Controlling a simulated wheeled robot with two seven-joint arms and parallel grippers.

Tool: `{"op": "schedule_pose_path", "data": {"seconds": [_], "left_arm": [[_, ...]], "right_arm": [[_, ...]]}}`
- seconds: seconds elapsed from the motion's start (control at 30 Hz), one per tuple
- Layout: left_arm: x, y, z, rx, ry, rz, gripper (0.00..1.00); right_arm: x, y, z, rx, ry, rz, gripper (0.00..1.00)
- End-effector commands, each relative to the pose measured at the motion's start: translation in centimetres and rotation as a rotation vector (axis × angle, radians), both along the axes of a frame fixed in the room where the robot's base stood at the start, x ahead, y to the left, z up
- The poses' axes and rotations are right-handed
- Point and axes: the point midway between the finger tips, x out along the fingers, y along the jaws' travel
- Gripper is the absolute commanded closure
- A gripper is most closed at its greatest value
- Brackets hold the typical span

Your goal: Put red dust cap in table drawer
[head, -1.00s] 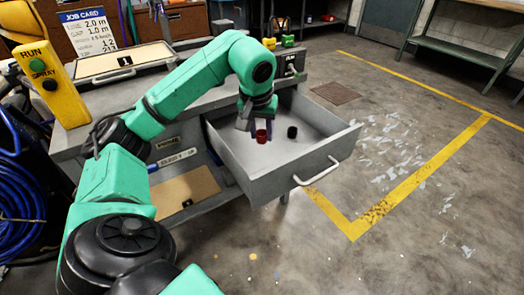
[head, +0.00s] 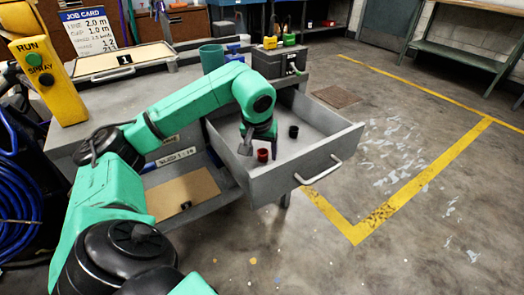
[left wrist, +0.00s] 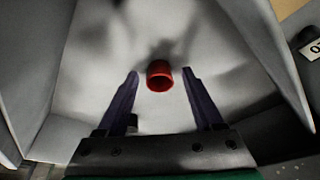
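The red dust cap (head: 263,155) is inside the open grey table drawer (head: 262,188), towards its near-left part. It also shows in the left wrist view (left wrist: 160,76), between the tips of the two dark fingers with a gap on each side. My left gripper (head: 258,148) is open, low inside the drawer at the cap. The cap appears to rest on the drawer floor; the fingers are not closed on it. My right gripper is not in view.
A black cap (head: 293,131) lies in the drawer, right of and behind the red one. The drawer's front handle (head: 318,170) sticks out over the floor. A teal cup (head: 211,57) and a dark box (head: 279,62) stand on the table top.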

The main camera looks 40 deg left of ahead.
Motion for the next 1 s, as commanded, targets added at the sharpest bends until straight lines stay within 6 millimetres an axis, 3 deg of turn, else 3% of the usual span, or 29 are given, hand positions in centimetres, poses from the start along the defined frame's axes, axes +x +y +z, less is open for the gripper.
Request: {"op": "schedule_pose_path", "data": {"seconds": [0.17, 0.27, 0.63, 0.8, 1.0], "left_arm": [[0.0, 0.0, 0.4, 0.000, -0.001, 0.000, 0.32], [-0.3, -0.2, 1.7, 0.001, -0.003, 0.000, 0.32], [-2.6, -1.4, 10.6, 0.000, -0.003, -0.002, 0.32], [-3.1, -1.7, 11.8, -0.001, 0.000, 0.000, 0.32], [-3.2, -1.7, 11.7, 0.000, 0.001, 0.000, 0.32]], "right_arm": [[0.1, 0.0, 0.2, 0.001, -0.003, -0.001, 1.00], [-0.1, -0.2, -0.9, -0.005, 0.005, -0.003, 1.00], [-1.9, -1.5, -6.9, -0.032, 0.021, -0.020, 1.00], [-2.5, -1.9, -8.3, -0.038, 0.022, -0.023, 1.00], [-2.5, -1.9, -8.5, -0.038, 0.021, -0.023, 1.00]]}}
